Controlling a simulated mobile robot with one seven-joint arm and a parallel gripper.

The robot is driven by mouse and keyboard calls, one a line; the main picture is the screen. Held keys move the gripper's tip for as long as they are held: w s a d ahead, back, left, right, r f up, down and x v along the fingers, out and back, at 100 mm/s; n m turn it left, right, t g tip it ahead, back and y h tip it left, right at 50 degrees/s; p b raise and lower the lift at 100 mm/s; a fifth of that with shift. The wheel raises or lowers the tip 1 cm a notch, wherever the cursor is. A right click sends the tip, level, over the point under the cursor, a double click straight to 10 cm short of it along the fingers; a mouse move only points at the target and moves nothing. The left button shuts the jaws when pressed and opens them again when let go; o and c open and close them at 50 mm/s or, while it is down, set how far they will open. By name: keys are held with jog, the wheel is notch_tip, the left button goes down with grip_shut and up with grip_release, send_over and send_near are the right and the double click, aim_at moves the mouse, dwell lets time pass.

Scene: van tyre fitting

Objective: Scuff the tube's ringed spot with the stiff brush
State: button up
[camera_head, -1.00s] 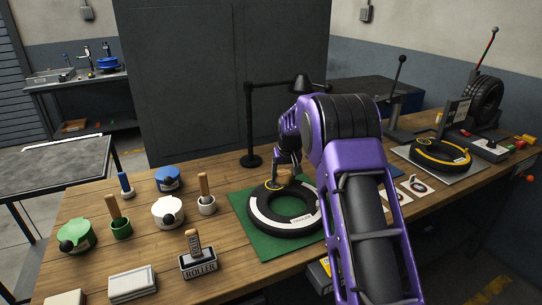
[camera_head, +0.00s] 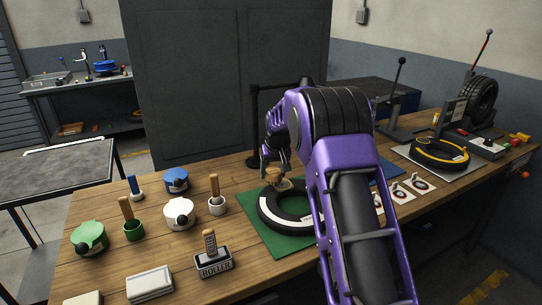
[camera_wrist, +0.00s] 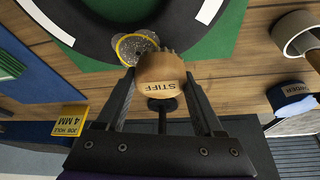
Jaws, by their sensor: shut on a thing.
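The tube (camera_head: 270,213) is a black ring with white bands, lying flat on a green mat (camera_head: 257,235). It also shows in the wrist view (camera_wrist: 85,38). Its ringed spot (camera_wrist: 131,47) is a yellow ring around a grey, speckled patch. My gripper (camera_wrist: 160,85) is shut on the stiff brush (camera_wrist: 160,70), a round wooden block marked STIFF. The brush is at the edge of the ringed spot and covers part of it in the wrist view. Whether its bristles touch the tube is hidden. In the head view the brush (camera_head: 272,174) is over the tube's far side.
Lidded pots, green (camera_head: 90,237), white (camera_head: 179,213) and blue (camera_head: 176,180), stand left with handled tools in cups. A roller holder (camera_head: 214,262) is in front.

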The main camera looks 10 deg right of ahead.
jog(key=shift+r+p, duration=1.3)
jog(key=shift+r, duration=1.35)
